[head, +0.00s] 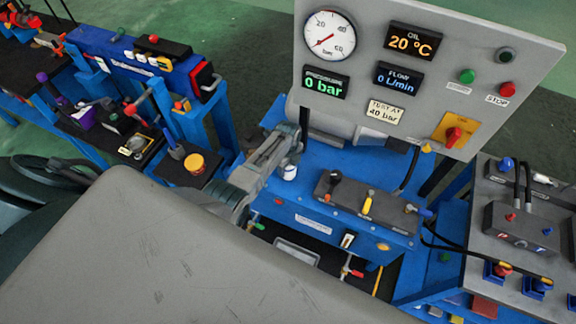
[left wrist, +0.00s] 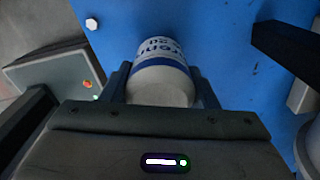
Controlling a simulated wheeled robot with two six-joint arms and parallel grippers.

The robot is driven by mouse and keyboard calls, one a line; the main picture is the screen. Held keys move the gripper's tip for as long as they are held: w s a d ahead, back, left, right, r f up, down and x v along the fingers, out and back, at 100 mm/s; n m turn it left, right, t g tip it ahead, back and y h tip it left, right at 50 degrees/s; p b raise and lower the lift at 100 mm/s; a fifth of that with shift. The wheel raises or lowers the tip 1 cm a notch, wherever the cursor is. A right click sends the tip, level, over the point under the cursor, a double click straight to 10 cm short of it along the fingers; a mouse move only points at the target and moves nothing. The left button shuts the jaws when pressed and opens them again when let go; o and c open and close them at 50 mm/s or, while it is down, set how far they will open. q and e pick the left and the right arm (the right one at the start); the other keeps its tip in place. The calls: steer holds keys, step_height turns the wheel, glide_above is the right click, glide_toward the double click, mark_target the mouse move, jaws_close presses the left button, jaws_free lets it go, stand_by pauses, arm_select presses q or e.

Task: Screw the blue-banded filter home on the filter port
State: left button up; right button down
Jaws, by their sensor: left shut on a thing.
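The blue-banded filter (left wrist: 160,70) is a white canister with blue bands and lettering. In the left wrist view it sits between the two fingers of my left gripper (left wrist: 160,88), which is shut on it. In the head view my left gripper (head: 290,150) is over the blue bench top (head: 330,165), and a small part of the white filter (head: 288,171) shows below it. The filter port is hidden, and I cannot tell whether the filter touches it. My right gripper is not in view.
A grey panel (head: 370,75) with a gauge and displays stands behind the filter. A grey valve block (head: 375,203) with levers is to the right. A workbench with tools (head: 110,115) is at left. Another hydraulic stand (head: 520,215) is at far right.

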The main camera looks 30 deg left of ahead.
arm_select(q)
steer(key=m, duration=0.4)
steer(key=shift+w, duration=0.1)
steer(key=shift+r, duration=0.1)
steer(key=m, duration=0.5)
steer(key=shift+p, duration=0.3)
steer(key=o, duration=1.1)
steer(key=shift+c, duration=0.7)
